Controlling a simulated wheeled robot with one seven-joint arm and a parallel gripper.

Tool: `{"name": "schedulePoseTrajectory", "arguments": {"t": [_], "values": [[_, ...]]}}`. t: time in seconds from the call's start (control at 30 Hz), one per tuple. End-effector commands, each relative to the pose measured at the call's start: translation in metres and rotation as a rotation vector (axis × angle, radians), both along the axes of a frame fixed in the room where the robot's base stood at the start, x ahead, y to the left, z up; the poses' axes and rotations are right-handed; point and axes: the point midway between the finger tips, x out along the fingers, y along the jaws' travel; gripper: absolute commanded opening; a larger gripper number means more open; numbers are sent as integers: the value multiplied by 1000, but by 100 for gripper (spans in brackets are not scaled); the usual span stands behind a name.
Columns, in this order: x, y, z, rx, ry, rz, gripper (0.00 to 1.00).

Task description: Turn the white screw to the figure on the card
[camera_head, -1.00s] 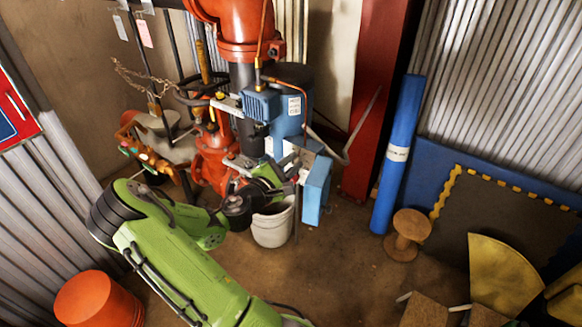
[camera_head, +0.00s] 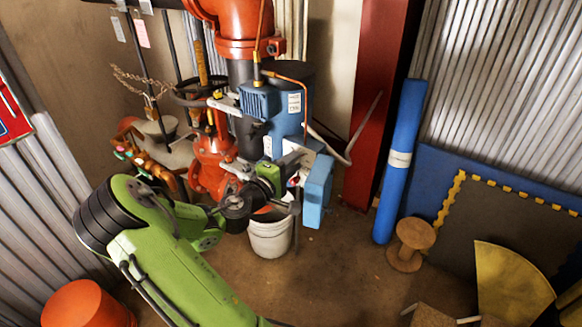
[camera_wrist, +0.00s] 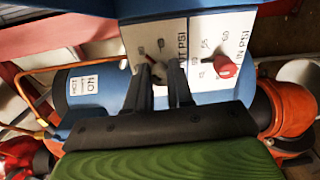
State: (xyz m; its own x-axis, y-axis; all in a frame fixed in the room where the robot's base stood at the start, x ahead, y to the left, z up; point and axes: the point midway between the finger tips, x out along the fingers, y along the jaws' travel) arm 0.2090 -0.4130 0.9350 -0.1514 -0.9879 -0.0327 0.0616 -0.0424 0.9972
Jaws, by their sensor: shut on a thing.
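In the wrist view, the two black fingers of my gripper (camera_wrist: 159,72) reach onto a white panel (camera_wrist: 205,42) with printed figures and "IN PSI" lettering. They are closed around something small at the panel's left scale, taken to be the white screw. The fingers hide nearly all of it, so its pointing direction cannot be read. A red knob (camera_wrist: 230,68) sits on the panel to the right, clear of the fingers. In the head view, my gripper (camera_head: 288,172) is at the blue box's panel. I cannot tell which paper is the card, nor read its figure.
A blue motor-like unit (camera_head: 258,101) and orange pipework (camera_head: 211,165) crowd my gripper. A blue box (camera_head: 317,190) hangs right of it. A white bucket (camera_head: 270,240) stands below. Tags (camera_head: 142,35) hang at upper left.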

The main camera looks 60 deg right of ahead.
Motion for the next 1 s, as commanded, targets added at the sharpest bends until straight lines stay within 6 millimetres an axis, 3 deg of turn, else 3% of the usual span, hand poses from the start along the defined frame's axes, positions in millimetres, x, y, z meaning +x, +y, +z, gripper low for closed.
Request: {"name": "schedulePoseTrajectory", "arguments": {"t": [0.47,0.5,0.67,1.0], "values": [[0,1,-3,7,-16,0,0],[0,1,-3,7,-16,0,23],[0,1,-2,4,-16,0,47],[2,7,-1,2,-13,1,47]]}}
